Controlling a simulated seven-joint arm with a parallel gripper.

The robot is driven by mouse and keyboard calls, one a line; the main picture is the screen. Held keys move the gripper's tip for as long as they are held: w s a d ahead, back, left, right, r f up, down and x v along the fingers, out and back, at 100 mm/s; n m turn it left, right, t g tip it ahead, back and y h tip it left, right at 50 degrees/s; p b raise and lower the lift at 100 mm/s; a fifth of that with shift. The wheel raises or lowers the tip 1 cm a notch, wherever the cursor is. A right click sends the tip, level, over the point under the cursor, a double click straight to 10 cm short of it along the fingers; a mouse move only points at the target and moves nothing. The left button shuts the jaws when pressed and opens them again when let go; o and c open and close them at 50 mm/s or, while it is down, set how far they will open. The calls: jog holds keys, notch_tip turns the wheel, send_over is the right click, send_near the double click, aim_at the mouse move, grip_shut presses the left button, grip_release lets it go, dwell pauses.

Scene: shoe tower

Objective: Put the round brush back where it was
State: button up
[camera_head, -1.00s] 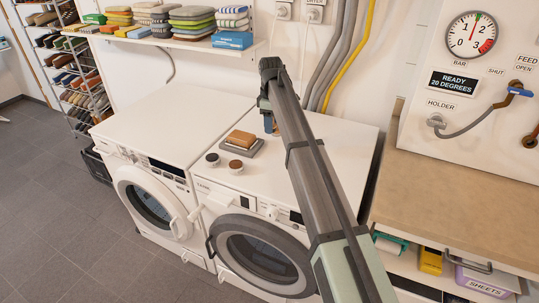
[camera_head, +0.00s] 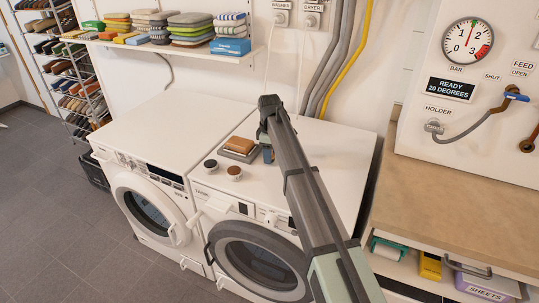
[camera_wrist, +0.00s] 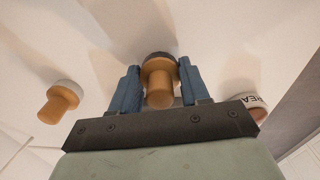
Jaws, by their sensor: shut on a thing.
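My gripper (camera_wrist: 158,70) is shut on a round brush (camera_wrist: 159,86), its two blue fingers on either side of it. The brush has a tan wooden knob handle and a dark round head. The head is at or just above the white machine top; I cannot tell if it touches. A second round brush (camera_wrist: 60,101), with a pale head and the same tan knob, stands apart to the left. In the head view my gripper (camera_head: 267,153) is low over the right machine (camera_head: 318,160), mostly behind my arm. Both brushes are hidden there.
A brown block (camera_head: 240,145) lies on a grey pad left of my gripper. Two small round tins, one dark-topped (camera_head: 210,165) and one brown-topped (camera_head: 234,173), stand near the front edge. A lettered tin (camera_wrist: 246,104) is close right in the wrist view.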

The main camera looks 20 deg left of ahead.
jog(key=shift+f, duration=0.25)
jog(key=shift+f, duration=0.15)
jog(key=o, duration=1)
notch_tip(320, 180, up, 12)
jog(key=shift+r, duration=0.15)
jog(key=shift+s, duration=0.1)
